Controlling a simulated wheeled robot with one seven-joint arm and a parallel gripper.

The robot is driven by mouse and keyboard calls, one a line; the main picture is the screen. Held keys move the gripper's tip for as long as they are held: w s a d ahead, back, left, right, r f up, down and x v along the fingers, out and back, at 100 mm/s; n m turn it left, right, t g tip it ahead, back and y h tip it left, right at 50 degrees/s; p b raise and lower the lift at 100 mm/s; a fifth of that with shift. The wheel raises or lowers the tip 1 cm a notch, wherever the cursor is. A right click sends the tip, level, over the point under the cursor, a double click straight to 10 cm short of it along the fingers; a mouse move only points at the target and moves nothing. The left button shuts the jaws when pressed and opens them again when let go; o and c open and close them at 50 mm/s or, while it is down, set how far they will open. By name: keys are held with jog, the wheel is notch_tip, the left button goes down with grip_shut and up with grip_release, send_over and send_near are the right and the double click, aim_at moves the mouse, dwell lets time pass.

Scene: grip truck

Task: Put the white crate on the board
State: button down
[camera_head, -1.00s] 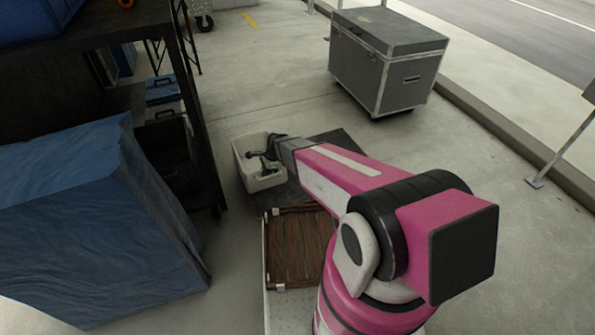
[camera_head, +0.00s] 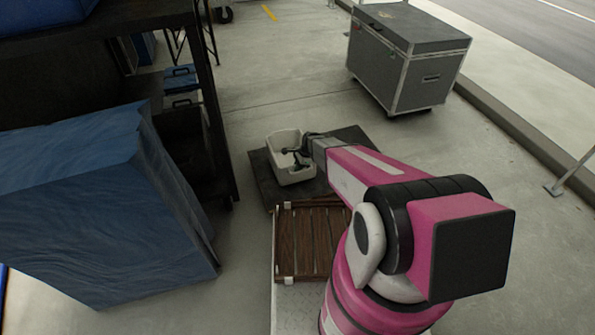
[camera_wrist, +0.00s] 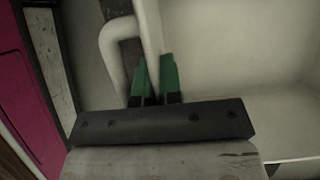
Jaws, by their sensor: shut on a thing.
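The white crate (camera_head: 291,174) is an open bin, seen in the head view over the left part of the dark flat board (camera_head: 262,187). The board shows to the left of the crate and behind it on the right. I cannot tell whether the crate's base touches the board or hangs just above it. My gripper (camera_head: 300,153) reaches the crate's right side. My arm hides part of the board.
A slatted brown wooden deck (camera_head: 310,240) lies in front of the board. A dark shelf rack (camera_head: 215,110) and a blue covered block (camera_head: 95,205) stand on the left. A grey wheeled case (camera_head: 410,65) stands at the back right. The floor behind the board is clear.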

jog(key=shift+f, duration=1.05)
jog(key=c, duration=1.3)
grip_release()
jog(key=shift+f, duration=0.1)
jog(key=v, duration=1.2)
jog(key=s+d+r+n+h, duration=0.1)
jog(key=s+d+r+n, duration=0.2)
jog(key=s+r, duration=0.4)
jog(key=s+d+r+n+t+h, duration=0.1)
jog(key=s+d+r+n, duration=0.3)
jog(key=r, duration=0.5)
jog(key=s+d+r+n+h, duration=0.2)
jog(key=s+d+r+n, duration=0.2)
jog(key=s+r+n, duration=0.3)
jog(key=shift+s+r, duration=0.2)
jog(key=shift+s, duration=0.5)
jog(key=shift+s+r, duration=0.2)
jog(key=shift+s, duration=0.5)
